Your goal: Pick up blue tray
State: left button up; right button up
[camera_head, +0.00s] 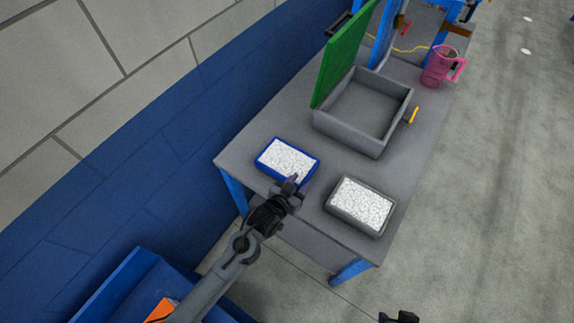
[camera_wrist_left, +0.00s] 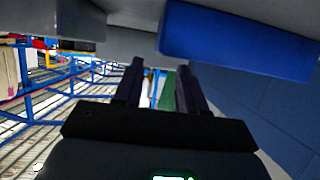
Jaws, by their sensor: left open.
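The blue tray (camera_head: 312,171) lies on the grey table at its near left part, filled with white grains. My left gripper (camera_head: 291,183) is at the tray's near edge and overlaps it in the head view; I cannot tell whether they touch. In the left wrist view the left gripper (camera_wrist_left: 160,65) has its two fingers apart with nothing between them. The blue tray (camera_wrist_left: 238,42) shows there at upper right, beside the fingers. A dark part of my right gripper (camera_head: 399,317) shows at the bottom edge; its fingers are unclear.
A grey tray (camera_head: 357,226) of white grains stands right of the blue one. Behind are an open grey box (camera_head: 345,139) with a green lid (camera_head: 343,55), a yellow handle (camera_head: 412,115) and a pink jug (camera_head: 437,67). A blue-and-grey wall runs along the left.

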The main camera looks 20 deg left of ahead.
aim_at(308, 174)
pick_arm(q)
jog(key=shift+b+x, duration=0.5)
jog(key=shift+x, duration=2.35)
jog(key=shift+s+f, duration=0.15)
jog(key=shift+c, duration=0.4)
grip_shut()
